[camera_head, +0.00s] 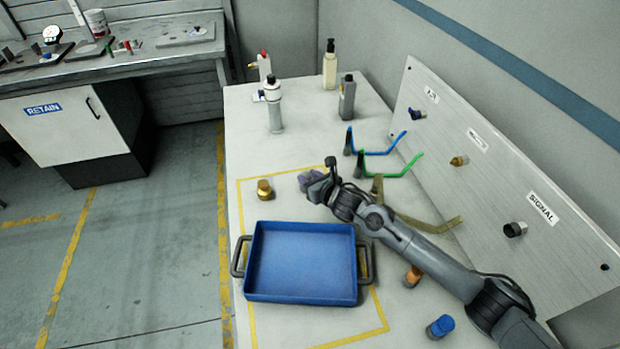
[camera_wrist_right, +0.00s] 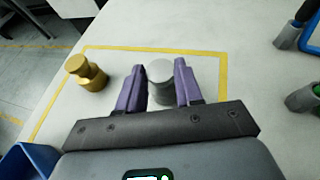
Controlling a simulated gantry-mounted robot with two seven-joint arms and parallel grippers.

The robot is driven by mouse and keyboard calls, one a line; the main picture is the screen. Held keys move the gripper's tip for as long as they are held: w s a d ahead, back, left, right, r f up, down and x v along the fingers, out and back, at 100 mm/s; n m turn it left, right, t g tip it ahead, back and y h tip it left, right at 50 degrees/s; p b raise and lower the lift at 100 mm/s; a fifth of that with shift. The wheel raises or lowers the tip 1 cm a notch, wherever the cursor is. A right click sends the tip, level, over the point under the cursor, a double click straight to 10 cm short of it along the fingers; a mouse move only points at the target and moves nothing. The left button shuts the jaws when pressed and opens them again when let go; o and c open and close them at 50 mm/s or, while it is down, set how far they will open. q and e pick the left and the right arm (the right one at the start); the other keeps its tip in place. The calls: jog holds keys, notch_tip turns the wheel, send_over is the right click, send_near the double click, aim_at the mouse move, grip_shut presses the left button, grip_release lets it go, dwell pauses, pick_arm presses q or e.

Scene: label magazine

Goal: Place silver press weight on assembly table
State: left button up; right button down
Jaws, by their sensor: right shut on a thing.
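My right gripper (camera_head: 312,181) is low over the white table (camera_head: 245,140), inside the yellow-taped area, behind the blue tray. In the right wrist view its purple fingers (camera_wrist_right: 160,88) are shut on the silver press weight (camera_wrist_right: 160,72), a grey cylinder with a round top. The weight appears upright, at or close above the table top; I cannot tell whether it touches. In the head view the gripper hides it. A brass weight (camera_head: 264,189) stands apart to the left; it also shows in the right wrist view (camera_wrist_right: 88,75). My left gripper is not in view.
The blue tray (camera_head: 300,262) with side handles stands in front of the gripper. Bottles (camera_head: 275,108) stand at the back. Blue and green hooks (camera_head: 405,172) and a labelled panel (camera_head: 470,150) are to the right. A grey bench (camera_head: 150,50) stands far left.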

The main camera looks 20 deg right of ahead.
jog(key=c, duration=0.7)
grip_release()
jog(key=shift+c, duration=0.2)
jog(key=shift+r, duration=0.15)
jog(key=shift+s+d+r+p, duration=0.1)
jog(key=shift+s+r+p, duration=0.15)
jog(key=shift+s+p, duration=0.25)
jog(key=shift+v, duration=1.45)
